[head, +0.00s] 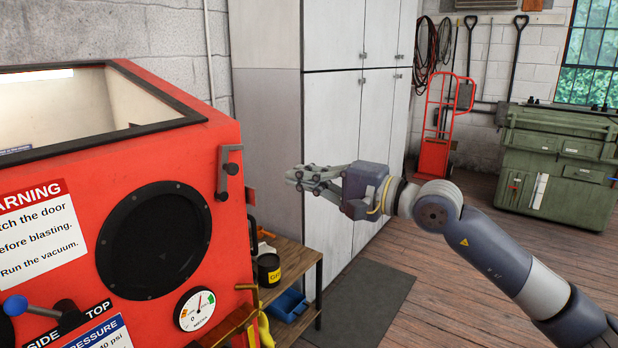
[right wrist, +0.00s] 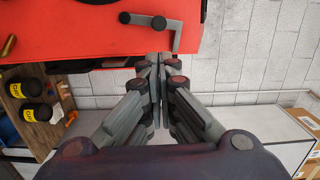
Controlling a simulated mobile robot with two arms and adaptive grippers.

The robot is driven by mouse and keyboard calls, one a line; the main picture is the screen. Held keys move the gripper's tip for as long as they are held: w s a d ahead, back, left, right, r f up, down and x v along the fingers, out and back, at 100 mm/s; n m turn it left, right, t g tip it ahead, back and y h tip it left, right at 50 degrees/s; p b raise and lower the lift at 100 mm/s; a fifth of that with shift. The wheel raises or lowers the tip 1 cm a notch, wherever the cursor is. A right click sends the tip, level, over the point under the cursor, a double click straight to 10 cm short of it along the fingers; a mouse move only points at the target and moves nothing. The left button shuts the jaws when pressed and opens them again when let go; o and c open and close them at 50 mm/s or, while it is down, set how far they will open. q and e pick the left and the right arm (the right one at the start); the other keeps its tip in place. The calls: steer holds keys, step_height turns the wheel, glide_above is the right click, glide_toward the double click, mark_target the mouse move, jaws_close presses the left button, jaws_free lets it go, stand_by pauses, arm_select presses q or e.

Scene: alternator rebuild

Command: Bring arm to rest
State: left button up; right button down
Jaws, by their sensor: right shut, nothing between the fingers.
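My right arm comes in from the lower right of the head view. Its gripper (head: 292,177) is held in the air in front of the pale cabinets, to the right of the red blasting cabinet. In the right wrist view the fingers of the right gripper (right wrist: 160,62) are together with nothing between them. The latch handle (right wrist: 155,22) of the red blasting cabinet shows beyond the fingertips in that view, and I see no contact. My left gripper is not in view.
The red blasting cabinet (head: 235,140) fills the left side. A low wooden bench (head: 298,262) with a black can (head: 268,270) and a blue bin (head: 288,305) stands beside it. Tall pale cabinets (head: 335,130) are behind. A red hand truck (head: 436,140) stands farther back. Wooden floor is open at centre right.

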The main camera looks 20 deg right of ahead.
steer(key=shift+s+d, duration=0.4)
steer(key=shift+s, duration=0.1)
